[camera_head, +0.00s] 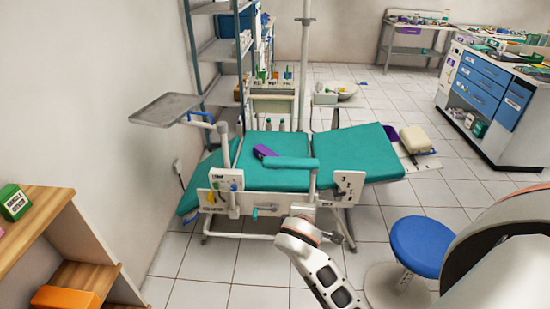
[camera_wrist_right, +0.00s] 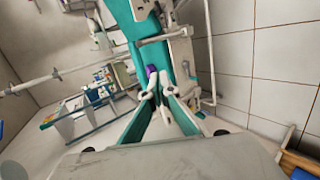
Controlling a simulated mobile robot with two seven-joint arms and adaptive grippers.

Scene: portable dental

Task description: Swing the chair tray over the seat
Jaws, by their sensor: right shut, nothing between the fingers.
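The chair tray (camera_head: 166,108) is a flat grey plate at the left of the head view. It sits out beyond the left end of the teal dental chair (camera_head: 362,152), not above the seat. A blue handle (camera_head: 201,117) is at its right edge, beside the arm and post that carry it. My right arm reaches in from the lower right of the head view, its wrist in front of the chair's near side. My right gripper (camera_wrist_right: 158,90) is shut and empty in the right wrist view, with the chair (camera_wrist_right: 127,22) beyond it. My left gripper is out of view.
A purple object (camera_head: 265,151) lies on the chair. A blue stool (camera_head: 418,246) stands at the right front. A wooden shelf unit (camera_head: 50,225) is at the lower left. A metal rack (camera_head: 218,55) stands behind the chair. Tiled floor is clear at the front left.

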